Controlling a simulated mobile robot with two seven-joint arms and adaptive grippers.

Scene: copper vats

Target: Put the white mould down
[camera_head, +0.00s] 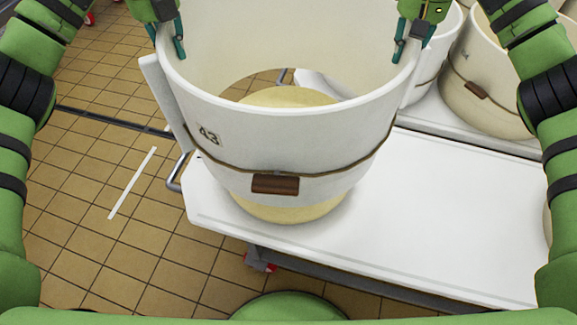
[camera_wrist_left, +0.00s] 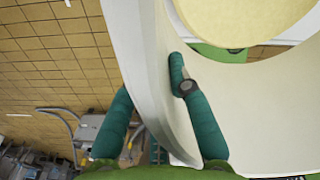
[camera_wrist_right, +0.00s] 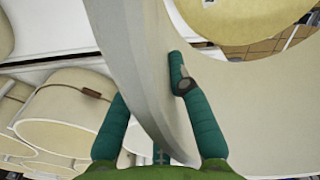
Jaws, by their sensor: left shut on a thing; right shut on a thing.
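The white mould (camera_head: 290,135), marked 43, is a large open ring with a cord and a brown block around it. My left gripper (camera_head: 167,42) is shut on its rim at the left, and my right gripper (camera_head: 411,45) on its rim at the right. In each wrist view one finger is inside the wall and one outside. A pale yellow cheese (camera_head: 285,97) shows through the mould's open bottom. The cheese's lower side also shows below the mould's lower edge, above the white table (camera_head: 440,205). The mould's lower edge appears raised off the table top.
More white moulds (camera_head: 487,85) stand on another white surface at the back right. Tiled floor (camera_head: 90,170) lies to the left, past the table's edge and a metal handle (camera_head: 176,172).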

